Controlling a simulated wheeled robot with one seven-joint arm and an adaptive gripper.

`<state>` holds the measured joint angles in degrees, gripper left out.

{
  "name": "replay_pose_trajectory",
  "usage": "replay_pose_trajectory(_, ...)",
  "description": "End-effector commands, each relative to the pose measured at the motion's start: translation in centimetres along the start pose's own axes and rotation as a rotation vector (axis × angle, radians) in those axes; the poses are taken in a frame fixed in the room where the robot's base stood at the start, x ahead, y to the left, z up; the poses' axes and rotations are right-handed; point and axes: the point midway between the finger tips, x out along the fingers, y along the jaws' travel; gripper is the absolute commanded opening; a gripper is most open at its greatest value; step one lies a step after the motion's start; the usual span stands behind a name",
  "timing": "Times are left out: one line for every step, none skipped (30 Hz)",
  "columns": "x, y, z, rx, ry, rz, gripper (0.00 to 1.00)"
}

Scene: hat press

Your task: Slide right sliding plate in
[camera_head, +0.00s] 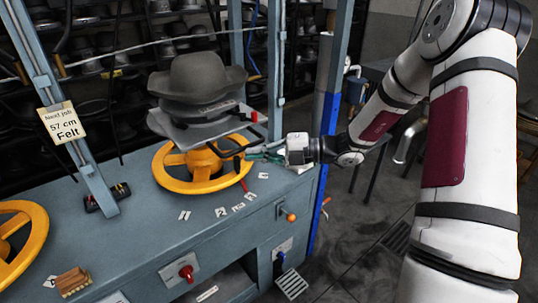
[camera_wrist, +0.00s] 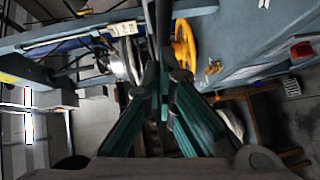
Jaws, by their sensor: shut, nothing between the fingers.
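The right sliding plate (camera_head: 190,133) is a grey flat plate under a dark felt hat (camera_head: 198,82), above a yellow handwheel (camera_head: 172,172). A red and black piece (camera_head: 246,113) shows at the plate's right edge. My gripper (camera_head: 246,154) is shut and empty, just right of and below the plate, in front of the wheel's right side. I cannot tell whether its tips touch anything. In the wrist view, the greenish fingers of my gripper (camera_wrist: 163,78) come together at the centre, beside the yellow wheel (camera_wrist: 185,45). The plate is not clear in that view.
A second yellow handwheel (camera_head: 36,222) stands at the left. Blue-grey posts (camera_head: 277,70) rise around the press bench (camera_head: 140,235). A red knob (camera_head: 187,272) and an orange-tipped lever (camera_head: 290,216) are on the bench front. Shelves of hats fill the back. The floor (camera_head: 350,230) at right is mostly open.

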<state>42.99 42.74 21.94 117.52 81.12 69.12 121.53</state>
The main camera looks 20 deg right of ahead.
Motion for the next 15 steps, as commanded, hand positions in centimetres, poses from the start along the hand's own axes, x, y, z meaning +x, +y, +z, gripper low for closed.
replay_pose_trajectory(0.35, 0.02, 0.26, -0.001, 0.001, 0.001, 0.0)
replay_pose_trajectory(0.49, 0.01, 0.4, 0.0, 0.001, 0.0, 0.0)
replay_pose_trajectory(0.63, 0.01, 0.55, 0.0, 0.001, 0.0, 0.0)
replay_pose_trajectory(0.7, 0.01, 0.64, 0.0, 0.0, 0.0, 0.0)
replay_pose_trajectory(0.76, 0.02, 0.72, 0.0, 0.0, 0.0, 0.0)
replay_pose_trajectory(0.8, 0.03, 0.79, 0.0, 0.0, 0.0, 0.0)
replay_pose_trajectory(0.82, 0.03, 0.82, 0.0, -0.001, 0.0, 0.0)
replay_pose_trajectory(0.84, 0.03, 0.83, 0.0, -0.001, 0.0, 0.0)
replay_pose_trajectory(0.84, 0.03, 0.84, 0.0, -0.001, 0.0, 0.0)
replay_pose_trajectory(0.83, 0.03, 0.83, 0.0, -0.001, 0.0, 0.0)
replay_pose_trajectory(0.83, 0.03, 0.83, 0.0, -0.001, 0.0, 0.0)
replay_pose_trajectory(0.83, 0.03, 0.82, 0.0, 0.0, 0.0, 0.0)
replay_pose_trajectory(0.82, 0.03, 0.82, 0.0, 0.0, 0.0, 0.0)
replay_pose_trajectory(0.82, 0.03, 0.82, 0.0, 0.0, 0.0, 0.0)
replay_pose_trajectory(0.84, 0.03, 0.84, 0.0, 0.0, 0.0, 0.0)
